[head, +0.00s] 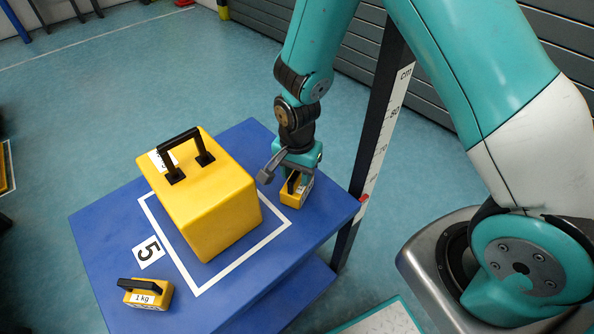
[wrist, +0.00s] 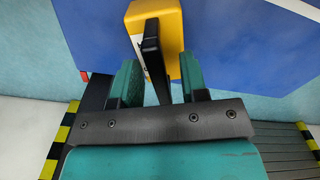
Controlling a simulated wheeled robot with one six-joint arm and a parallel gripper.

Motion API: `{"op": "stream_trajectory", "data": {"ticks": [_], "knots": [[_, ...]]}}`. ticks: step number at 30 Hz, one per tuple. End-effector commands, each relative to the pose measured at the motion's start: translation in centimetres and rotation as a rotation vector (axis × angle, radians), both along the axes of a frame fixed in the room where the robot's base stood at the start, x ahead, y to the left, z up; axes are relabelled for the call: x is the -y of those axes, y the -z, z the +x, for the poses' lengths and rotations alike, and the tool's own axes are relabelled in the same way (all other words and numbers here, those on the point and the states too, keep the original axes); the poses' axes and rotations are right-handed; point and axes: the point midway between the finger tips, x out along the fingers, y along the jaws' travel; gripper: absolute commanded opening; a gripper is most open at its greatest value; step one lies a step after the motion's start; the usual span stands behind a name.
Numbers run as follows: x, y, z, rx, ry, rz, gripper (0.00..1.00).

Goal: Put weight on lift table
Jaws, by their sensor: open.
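A blue lift table (head: 95,240) with a white square outline stands in front of me. A large yellow weight (head: 215,205) with a black handle stands inside the outline. A small yellow weight (head: 296,192) with a black handle sits near the table's right corner, outside the outline. My gripper (head: 297,172) is over this small weight. In the wrist view my open gripper (wrist: 158,85) has its fingers on either side of the black handle of the small weight (wrist: 168,20). The handle's contact with the fingers cannot be made out.
Another small yellow weight (head: 146,293), labelled 1 kg, sits at the table's front left, beside a label with the number 5 (head: 148,252). A dark post with a centimetre scale (head: 381,140) rises just right of the table. Open floor lies behind and left.

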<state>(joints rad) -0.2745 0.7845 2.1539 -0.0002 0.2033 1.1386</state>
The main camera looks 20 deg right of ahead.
Motion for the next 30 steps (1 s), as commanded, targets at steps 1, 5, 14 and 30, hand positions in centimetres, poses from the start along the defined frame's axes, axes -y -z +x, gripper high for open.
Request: {"op": "stream_trajectory", "data": {"ticks": [1, 5, 14, 30], "knots": [[0.0, -0.1, 0.0, 0.000, 0.000, 0.000, 0.40], [0.0, -1.3, 0.1, 0.004, 0.000, 0.001, 0.40], [0.0, -7.7, 0.1, 0.005, 0.000, 0.002, 0.40], [-1.6, -18.0, -3.2, 0.034, -0.308, 0.101, 0.40]]}}
